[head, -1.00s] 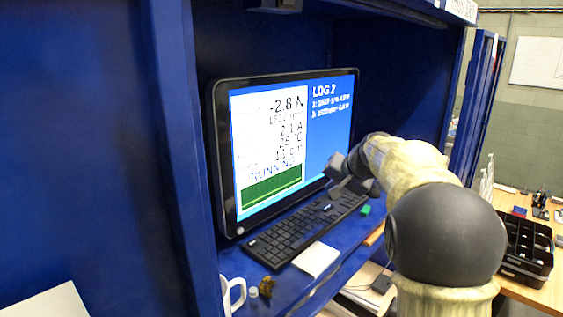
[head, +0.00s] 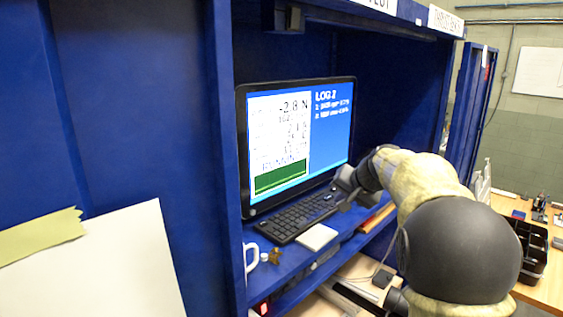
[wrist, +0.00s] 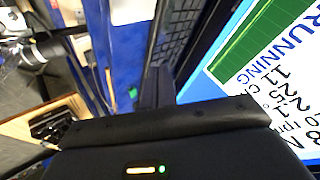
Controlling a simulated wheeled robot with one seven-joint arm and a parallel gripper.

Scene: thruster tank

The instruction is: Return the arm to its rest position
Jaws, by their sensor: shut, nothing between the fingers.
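My arm (head: 430,190), in a pale cover with a dark round joint, reaches from the lower right into the blue cabinet. My gripper (head: 347,190) is at the right end of the keyboard, in front of the monitor's lower right corner. In the wrist view the dark fingers (wrist: 155,88) are together with nothing between them. The black keyboard (head: 298,214) lies on the blue shelf below the monitor (head: 297,145). The monitor shows RUNNING, -2.8 N and LOG 2. I cannot tell whether the gripper touches the keyboard.
The blue cabinet's side wall (head: 228,150) stands left of the monitor. A white mug (head: 251,257) and a white pad (head: 317,237) are on the shelf. A wooden desk with a black organizer (head: 530,250) is at the right. A taped white sheet (head: 110,270) hangs at the left.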

